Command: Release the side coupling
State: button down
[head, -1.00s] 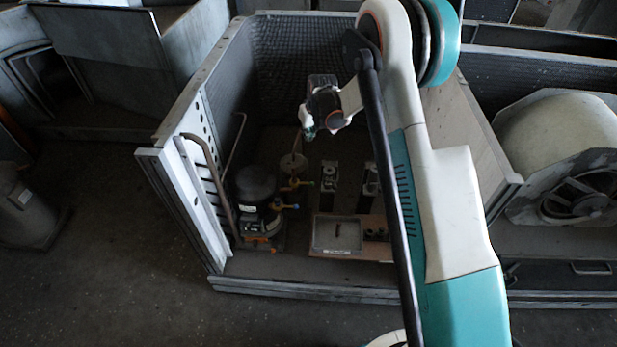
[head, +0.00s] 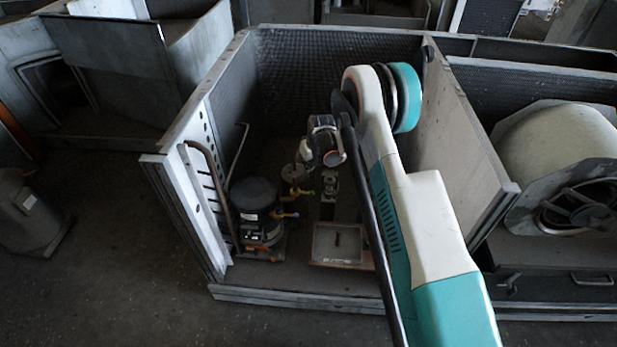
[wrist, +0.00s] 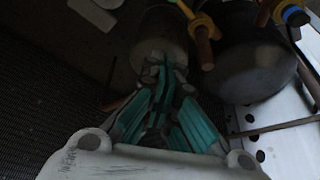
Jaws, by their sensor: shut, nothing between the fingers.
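A dark rounded compressor (head: 254,196) stands in the left part of the open housing. Brass fittings (head: 298,192) with coloured ends stick out to its right. In the wrist view one fitting with a yellow collar (wrist: 204,28) and one with a blue collar (wrist: 294,16) show at the top, beside the dark dome (wrist: 245,65). I cannot tell which one is the side coupling. My gripper (wrist: 165,70) is shut and empty. In the wrist view its tips overlap a pale grey cylinder (wrist: 158,35); contact cannot be told. In the head view the fingers are mostly hidden by the wrist.
The housing's left wall (head: 180,190) and a bent pipe (head: 205,180) stand left of the compressor. A shallow grey tray (head: 338,243) lies on the board at the front. The partition (head: 450,135) is at the right, with a large pale drum (head: 555,140) beyond it.

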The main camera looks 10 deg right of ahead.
jog(key=b+x, duration=0.3)
jog(key=x, duration=0.6)
jog(key=shift+w+f+b, duration=0.1)
jog(key=shift+f+b, duration=0.2)
jog(key=shift+d+f, duration=0.1)
jog(key=shift+f, duration=0.2)
jog(key=s+b, duration=0.1)
jog(key=s, duration=0.2)
jog(key=shift+s+d+f+b, duration=0.15)
jog(key=shift+s+d+b, duration=0.15)
jog(key=shift+d+b, duration=0.1)
